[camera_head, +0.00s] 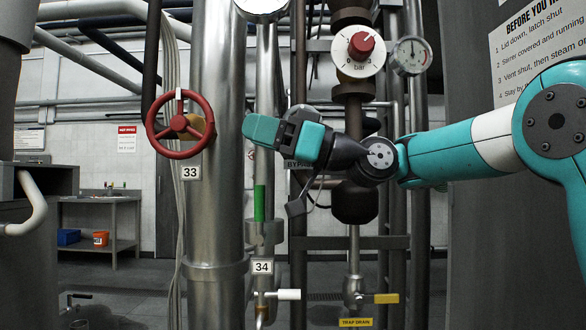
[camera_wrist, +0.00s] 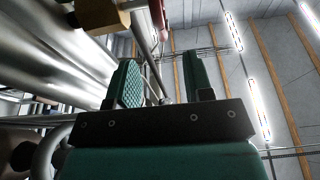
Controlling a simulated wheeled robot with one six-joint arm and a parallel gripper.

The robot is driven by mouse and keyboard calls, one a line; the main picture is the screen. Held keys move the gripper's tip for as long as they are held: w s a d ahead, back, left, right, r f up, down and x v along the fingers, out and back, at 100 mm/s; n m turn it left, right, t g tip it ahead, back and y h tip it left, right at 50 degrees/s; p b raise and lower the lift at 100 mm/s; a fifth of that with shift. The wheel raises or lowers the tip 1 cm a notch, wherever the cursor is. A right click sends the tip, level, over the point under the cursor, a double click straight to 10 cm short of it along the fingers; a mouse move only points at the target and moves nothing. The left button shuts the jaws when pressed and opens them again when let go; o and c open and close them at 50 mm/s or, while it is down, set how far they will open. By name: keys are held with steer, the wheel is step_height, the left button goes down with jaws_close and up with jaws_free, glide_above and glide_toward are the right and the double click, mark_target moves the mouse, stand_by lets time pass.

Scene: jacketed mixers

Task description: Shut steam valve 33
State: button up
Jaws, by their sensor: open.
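The red handwheel of steam valve 33 (camera_head: 179,124) stands left of the middle in the head view, in front of a thick steel pipe. It has a white mark at the top of its rim. The label 33 (camera_head: 190,172) is just below it. My gripper (camera_head: 262,130) is to the right of the wheel, apart from it, pointing left. In the wrist view my gripper (camera_wrist: 162,82) is open, with nothing between its two green fingers. A red curved part at the top edge there (camera_wrist: 157,14) looks like the wheel's rim, beyond the fingers.
Valve 34's label (camera_head: 262,267) and a white lever (camera_head: 288,295) are below my gripper. A yellow-handled drain valve (camera_head: 385,298) is low right. Vertical pipes crowd behind my gripper.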

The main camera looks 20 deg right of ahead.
steer(key=shift+b+v, duration=2.65)
steer(key=shift+b, duration=3.7)
steer(key=shift+s+a, duration=0.15)
